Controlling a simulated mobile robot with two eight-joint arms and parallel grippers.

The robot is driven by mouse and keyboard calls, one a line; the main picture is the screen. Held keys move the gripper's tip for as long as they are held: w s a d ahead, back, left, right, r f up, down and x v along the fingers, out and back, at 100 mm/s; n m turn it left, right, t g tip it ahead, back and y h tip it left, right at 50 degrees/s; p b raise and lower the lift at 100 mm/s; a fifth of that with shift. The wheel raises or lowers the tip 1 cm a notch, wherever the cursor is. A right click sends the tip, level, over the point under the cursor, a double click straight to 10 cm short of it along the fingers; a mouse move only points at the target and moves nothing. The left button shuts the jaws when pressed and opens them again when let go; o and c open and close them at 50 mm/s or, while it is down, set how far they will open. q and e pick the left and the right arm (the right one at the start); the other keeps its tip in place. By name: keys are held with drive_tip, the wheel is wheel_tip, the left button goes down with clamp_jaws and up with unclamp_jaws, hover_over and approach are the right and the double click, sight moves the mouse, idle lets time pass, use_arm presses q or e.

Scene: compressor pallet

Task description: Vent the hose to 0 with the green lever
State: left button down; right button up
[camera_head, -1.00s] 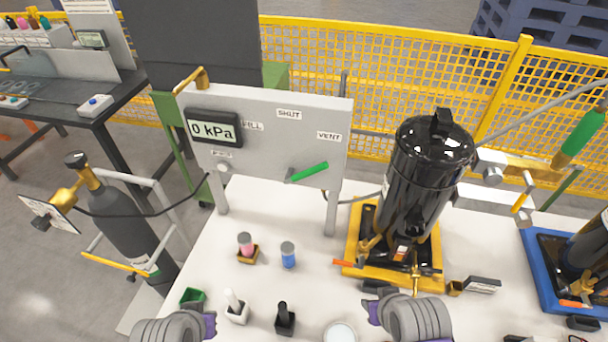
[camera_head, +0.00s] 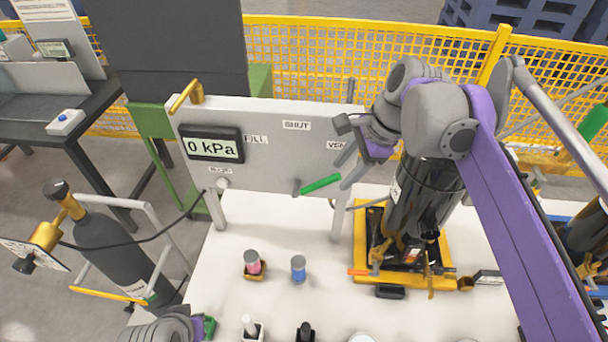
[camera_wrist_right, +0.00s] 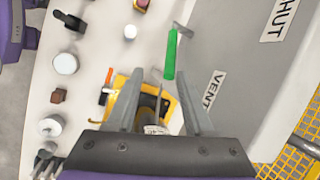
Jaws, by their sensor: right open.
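The green lever (camera_head: 320,185) sticks out from the grey panel (camera_head: 285,165), pointing right and slightly up, below the VENT label. The panel's display (camera_head: 214,146) reads 0 kPa. My right gripper (camera_head: 347,168) is open and empty, in front of the panel's right side, just right of the lever's tip. In the right wrist view the lever (camera_wrist_right: 170,55) lies beyond the fingertips of the right gripper (camera_wrist_right: 158,98), nearer the right finger, with no contact visible.
A black compressor (camera_head: 425,195) stands on a yellow base right of the panel, partly hidden by my right arm. A dark gas cylinder (camera_head: 118,245) stands left.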

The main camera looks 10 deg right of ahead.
sight(323, 180)
drive_tip(key=w+a+f, duration=0.1)
drive_tip(key=f, duration=0.1)
drive_tip(key=w+a+f+m, duration=0.1)
drive_tip(key=f, duration=0.2)
drive_tip(key=w+a+f+m, duration=0.1)
drive_tip(key=a+f, duration=0.1)
drive_tip(key=f, duration=0.1)
drive_tip(key=shift+w+y+b, duration=0.3)
drive_tip(key=shift+w, duration=0.05)
clamp_jaws()
drive_tip(key=shift+r, duration=0.1)
idle(1.3)
